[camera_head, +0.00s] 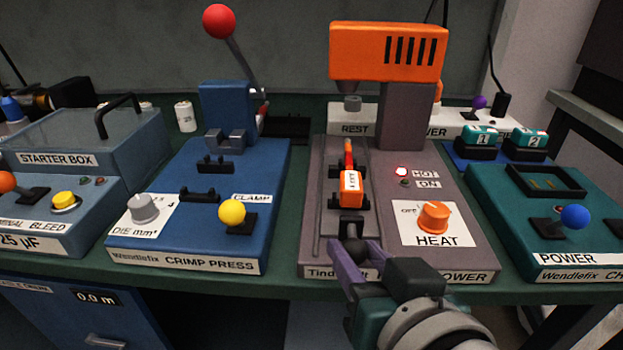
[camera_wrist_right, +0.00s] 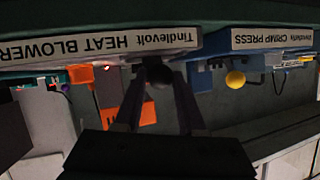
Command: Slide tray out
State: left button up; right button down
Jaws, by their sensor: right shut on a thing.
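The tray (camera_head: 328,222) is a narrow grey slide on the left side of the heat blower (camera_head: 460,220), running from under the orange blower head toward the front edge. An orange labelled piece (camera_head: 350,187) lies lengthwise on it between dark holders. The fingers show in the wrist view too (camera_wrist_right: 157,82). My left gripper is not in view.
The blue crimp press (camera_head: 170,220) stands left of the blower, with a yellow knob (camera_head: 232,212). The green power unit (camera_head: 540,240) stands to the right. The orange heat dial (camera_head: 434,216) is near my right gripper. The space in front of the bench edge looks free.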

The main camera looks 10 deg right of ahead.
jog(key=c, duration=0.5)
grip_release()
jog(key=shift+w, duration=0.1)
jog(key=v, duration=1)
jog(key=shift+p, duration=0.45)
